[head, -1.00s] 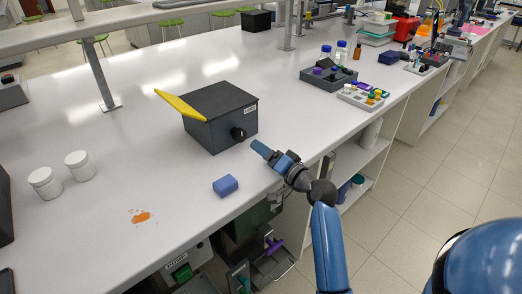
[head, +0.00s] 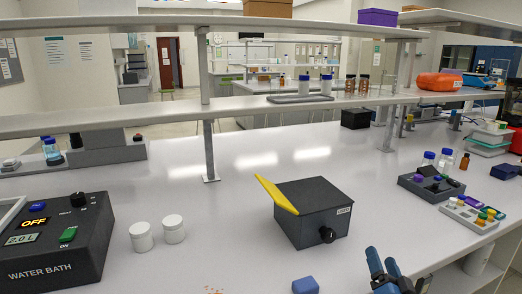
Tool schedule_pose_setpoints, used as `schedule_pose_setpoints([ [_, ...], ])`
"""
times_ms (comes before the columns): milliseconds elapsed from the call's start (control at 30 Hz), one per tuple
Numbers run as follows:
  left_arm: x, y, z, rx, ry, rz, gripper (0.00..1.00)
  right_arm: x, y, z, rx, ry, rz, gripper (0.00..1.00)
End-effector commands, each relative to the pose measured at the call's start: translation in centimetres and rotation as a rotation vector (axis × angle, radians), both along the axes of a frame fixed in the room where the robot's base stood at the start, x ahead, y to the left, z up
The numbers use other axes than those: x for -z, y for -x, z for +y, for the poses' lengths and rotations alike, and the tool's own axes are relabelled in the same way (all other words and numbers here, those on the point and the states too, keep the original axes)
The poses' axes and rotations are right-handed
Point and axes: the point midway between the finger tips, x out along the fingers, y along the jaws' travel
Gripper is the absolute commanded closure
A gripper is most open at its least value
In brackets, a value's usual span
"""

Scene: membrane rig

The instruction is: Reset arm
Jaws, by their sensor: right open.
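My right gripper (head: 383,262) is blue and shows at the bottom edge, right of centre. Its two fingers point up and stand apart, with nothing between them. It is right of and nearer than a dark grey box (head: 314,214) with a black knob and a raised yellow flap (head: 277,195). A blue block (head: 305,286) lies on the bench left of the gripper, cut off by the bottom edge. The rest of my right arm is mostly out of frame. My left gripper is not in view.
A water bath (head: 55,246) reading OFF stands at the left, near two white jars (head: 142,237). A grey rack (head: 432,187) and a light tray (head: 468,213) of small items stand at the right. A shelf post (head: 208,150) rises behind.

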Motion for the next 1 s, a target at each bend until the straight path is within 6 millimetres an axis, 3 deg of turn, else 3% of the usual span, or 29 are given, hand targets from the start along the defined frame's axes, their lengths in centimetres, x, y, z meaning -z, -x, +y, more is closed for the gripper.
schedule_pose_setpoints([
  [167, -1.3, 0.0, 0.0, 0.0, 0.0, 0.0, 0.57, 2.1, 5.4, 0.4, 0.14, 0.158, -0.016, 0.26],
  [333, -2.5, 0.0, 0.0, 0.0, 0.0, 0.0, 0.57, 3.9, 11.8, 2.2, 0.216, 0.334, -0.01, 0.26],
  [700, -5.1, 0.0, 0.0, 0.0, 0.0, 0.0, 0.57, 6.4, 25.0, 7.5, 0.146, 0.613, 0.093, 0.26],
  [900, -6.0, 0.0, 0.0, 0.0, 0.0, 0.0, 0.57, 8.1, 29.5, 8.9, 0.063, 0.64, 0.202, 0.26],
  [1000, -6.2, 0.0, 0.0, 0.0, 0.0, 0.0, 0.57, 8.7, 30.7, 9.2, 0.038, 0.641, 0.235, 0.26],
])
